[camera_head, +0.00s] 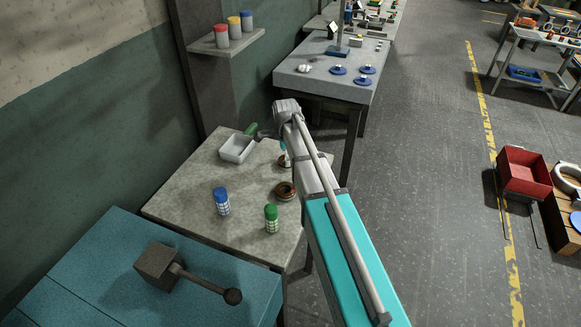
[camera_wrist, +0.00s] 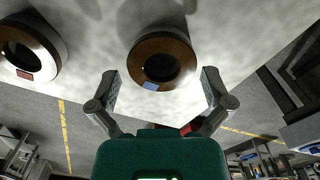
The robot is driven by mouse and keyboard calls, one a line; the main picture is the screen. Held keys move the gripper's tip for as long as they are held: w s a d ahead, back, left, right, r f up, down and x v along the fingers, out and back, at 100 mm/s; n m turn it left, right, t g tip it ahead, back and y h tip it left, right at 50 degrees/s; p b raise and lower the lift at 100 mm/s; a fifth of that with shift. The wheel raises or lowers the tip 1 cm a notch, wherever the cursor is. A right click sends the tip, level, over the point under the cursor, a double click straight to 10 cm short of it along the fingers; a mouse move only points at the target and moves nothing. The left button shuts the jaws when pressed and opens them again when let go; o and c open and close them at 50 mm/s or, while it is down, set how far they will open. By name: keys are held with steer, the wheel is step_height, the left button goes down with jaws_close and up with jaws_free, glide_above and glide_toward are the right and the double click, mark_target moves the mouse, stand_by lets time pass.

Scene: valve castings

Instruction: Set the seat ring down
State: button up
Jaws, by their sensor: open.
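A brown-faced seat ring with a blue tag (camera_wrist: 136,62) lies on the pale tabletop in the wrist view. My gripper (camera_wrist: 160,82) is open, its fingers apart on either side of this ring, with a gap visible at each side. A second ring with a red tag (camera_wrist: 50,50) lies to the left in the wrist view. In the head view, one brown ring (camera_head: 278,190) lies in the open on the table. Another ring (camera_head: 281,162) is partly hidden behind my arm, close below the gripper.
The mottled table (camera_head: 190,185) also holds a white tray (camera_head: 236,150), a green-handled tool (camera_head: 251,129), a blue-capped bottle (camera_head: 221,202) and a green-capped bottle (camera_head: 271,218). A teal bench (camera_head: 90,270) with a lever adjoins at the front. The tabletop's left part is clear.

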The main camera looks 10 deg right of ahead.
steer(key=shift+f+b, duration=0.7)
steer(key=shift+f, duration=0.35)
steer(key=c, duration=1.1)
steer(key=shift+r, duration=0.25)
step_height(320, 180, up, 2)
steer(key=shift+p, duration=1.25)
steer(key=shift+s+a+r+p, duration=0.1)
steer(key=shift+s+r+p, duration=1.65)
steer(key=shift+s, duration=0.6)
steer(key=shift+s+d+r+p, duration=0.1)
steer(key=shift+s+r+p, duration=1.7)
steer(key=shift+s, duration=0.5)
steer(key=shift+s+a+r+p, duration=0.1)
steer(key=shift+s+r+p, duration=1.65)
steer(key=shift+s, duration=0.6)
